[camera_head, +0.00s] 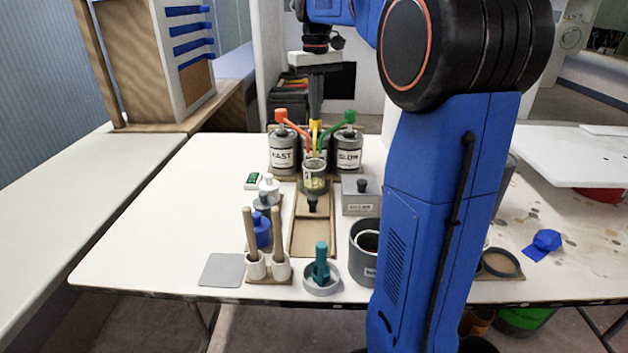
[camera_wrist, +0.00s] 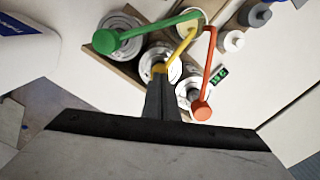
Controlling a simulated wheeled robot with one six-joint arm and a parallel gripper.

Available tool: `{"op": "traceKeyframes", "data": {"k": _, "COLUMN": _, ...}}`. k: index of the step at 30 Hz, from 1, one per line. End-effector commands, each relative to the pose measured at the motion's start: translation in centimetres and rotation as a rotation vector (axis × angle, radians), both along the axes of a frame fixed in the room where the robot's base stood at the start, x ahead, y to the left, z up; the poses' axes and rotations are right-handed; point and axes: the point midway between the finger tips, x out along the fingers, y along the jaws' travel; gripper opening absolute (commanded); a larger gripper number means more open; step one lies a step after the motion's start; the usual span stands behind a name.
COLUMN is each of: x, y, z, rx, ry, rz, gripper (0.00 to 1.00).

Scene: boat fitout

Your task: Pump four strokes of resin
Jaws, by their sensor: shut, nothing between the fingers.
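The yellow pump (camera_head: 317,127) stands in the middle between the orange pump (camera_head: 281,116) on the FAST can and the green pump (camera_head: 349,117) on the SLOW can. Its can is mostly hidden in the head view. My gripper (camera_head: 315,115) is shut and empty, pointing down directly over the yellow pump head. In the wrist view the fingertips (camera_wrist: 160,78) overlap the yellow pump head (camera_wrist: 158,68); I cannot tell whether they press on it. A clear cup (camera_head: 314,180) with a yellowish look stands in front of the cans, and the three spouts reach toward it.
A grey box (camera_head: 360,195) is right of the cup. Small bottles and a blue-topped container (camera_head: 262,230) stand left. A holder with wooden sticks (camera_head: 276,228), a teal tool (camera_head: 321,262) and a dark grey pot (camera_head: 364,255) are at the front.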

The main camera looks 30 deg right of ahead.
Motion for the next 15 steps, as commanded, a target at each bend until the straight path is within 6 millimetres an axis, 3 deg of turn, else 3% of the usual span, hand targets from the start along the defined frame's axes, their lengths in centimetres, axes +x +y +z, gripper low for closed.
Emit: {"op": "traceKeyframes", "data": {"k": 15, "x": 0.0, "y": 0.0, "z": 1.6, "rx": 0.000, "ry": 0.001, "rz": 0.000, "gripper": 0.00}}
